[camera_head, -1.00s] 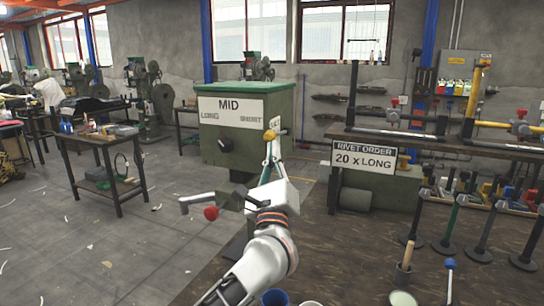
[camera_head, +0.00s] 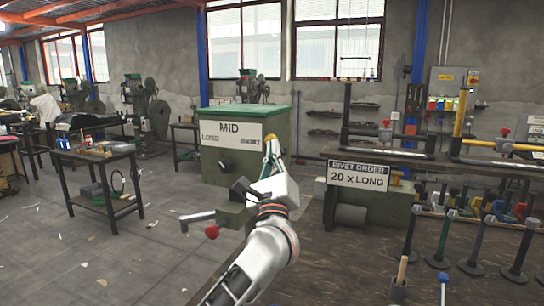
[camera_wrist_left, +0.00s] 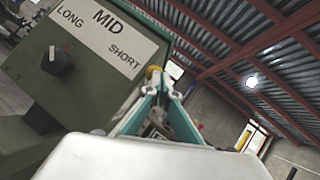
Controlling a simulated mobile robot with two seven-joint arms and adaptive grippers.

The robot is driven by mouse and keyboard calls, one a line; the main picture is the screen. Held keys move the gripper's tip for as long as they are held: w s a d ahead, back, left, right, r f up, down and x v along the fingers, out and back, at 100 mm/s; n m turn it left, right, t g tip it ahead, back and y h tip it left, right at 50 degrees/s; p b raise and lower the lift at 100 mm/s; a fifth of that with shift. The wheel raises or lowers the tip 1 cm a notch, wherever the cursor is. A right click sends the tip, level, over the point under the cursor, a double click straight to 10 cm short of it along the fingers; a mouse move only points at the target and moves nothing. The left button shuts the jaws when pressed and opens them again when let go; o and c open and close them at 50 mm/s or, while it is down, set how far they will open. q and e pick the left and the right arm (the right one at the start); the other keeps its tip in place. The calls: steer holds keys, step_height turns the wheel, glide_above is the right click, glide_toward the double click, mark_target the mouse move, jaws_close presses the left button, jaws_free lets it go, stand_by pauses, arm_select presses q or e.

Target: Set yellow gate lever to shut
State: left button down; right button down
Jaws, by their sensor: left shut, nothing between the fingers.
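The yellow gate lever shows as a yellow knob (camera_head: 270,138) at the right edge of a green machine box (camera_head: 222,168). It also shows in the left wrist view (camera_wrist_left: 153,72), just beyond my fingertips. My left gripper (camera_head: 271,153) is shut and empty, with its fingertips close to the knob. I cannot tell whether they touch it. The fingers hide the lever's lower part. A small pale label (camera_wrist_left: 174,70) sits just right of the knob in the wrist view; I cannot read it.
The box has a black dial (camera_head: 225,166) under a LONG/MID/SHORT plate (camera_head: 231,133). A red-knobbed crank (camera_head: 211,232) is below it. A rivet order sign (camera_head: 358,175) and a bench with presses stand right. A small table (camera_head: 103,157) stands left, with open floor between.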

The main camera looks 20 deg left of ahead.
arm_select(q)
steer(key=shift+w+r, duration=0.15)
steer(key=shift+r, duration=0.25)
stand_by(0.3)
